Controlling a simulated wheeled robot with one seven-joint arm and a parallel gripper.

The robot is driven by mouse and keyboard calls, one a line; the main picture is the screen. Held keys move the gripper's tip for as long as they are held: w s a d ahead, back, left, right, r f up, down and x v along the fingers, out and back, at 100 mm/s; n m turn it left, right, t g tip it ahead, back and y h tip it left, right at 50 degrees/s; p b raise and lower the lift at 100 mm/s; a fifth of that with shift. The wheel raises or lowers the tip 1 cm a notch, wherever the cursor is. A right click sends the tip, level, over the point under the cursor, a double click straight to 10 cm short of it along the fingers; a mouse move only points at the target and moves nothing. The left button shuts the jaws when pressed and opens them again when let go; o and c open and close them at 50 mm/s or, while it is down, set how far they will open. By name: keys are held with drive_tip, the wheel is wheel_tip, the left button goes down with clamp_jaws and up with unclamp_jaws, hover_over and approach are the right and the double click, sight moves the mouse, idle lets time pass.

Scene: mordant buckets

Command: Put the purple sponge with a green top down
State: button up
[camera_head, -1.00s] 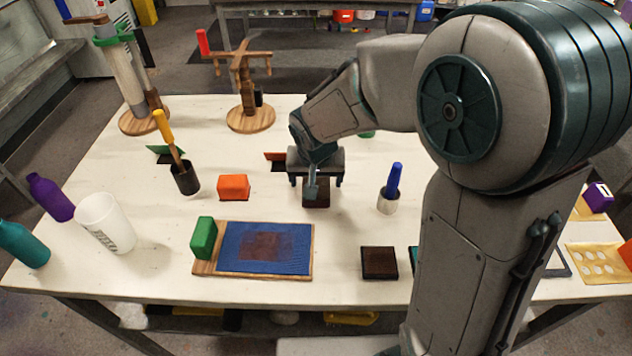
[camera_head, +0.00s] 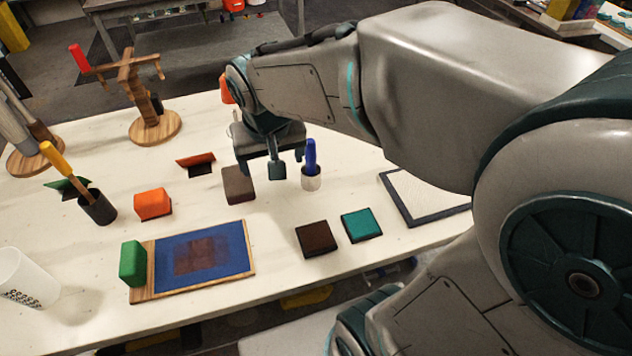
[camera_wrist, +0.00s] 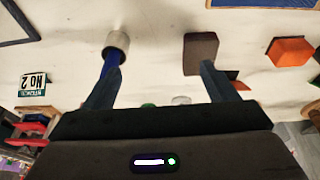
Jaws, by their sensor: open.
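I cannot make out a purple sponge with a green top in the current views. A grey-brown block (camera_head: 238,185) lies on the white table, left of and below my gripper (camera_head: 280,165). It also shows in the wrist view (camera_wrist: 201,52), near the tip of the right-hand finger and outside the jaws. My gripper, also in the wrist view (camera_wrist: 160,72), is open with nothing between its fingers. Its left-hand finger overlaps the blue handle (camera_wrist: 108,65) standing in a pale cup (camera_wrist: 117,42); whether they touch, I cannot tell.
The orange block (camera_head: 153,204), dark brown pad (camera_head: 316,238) and teal pad (camera_head: 361,225) lie nearby. A board with a blue mat (camera_head: 235,250) and a green block (camera_head: 132,263) is at the front. An empty dark frame (camera_head: 438,216) lies right. Bare table separates these.

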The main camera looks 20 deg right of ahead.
drive_tip(key=s+d+f, duration=0.1)
drive_tip(key=s+d, duration=0.5)
drive_tip(key=s, duration=0.3)
drive_tip(key=shift+s+d, duration=0.2)
drive_tip(key=shift+d, duration=0.15)
drive_tip(key=shift+f, duration=0.1)
idle(0.6)
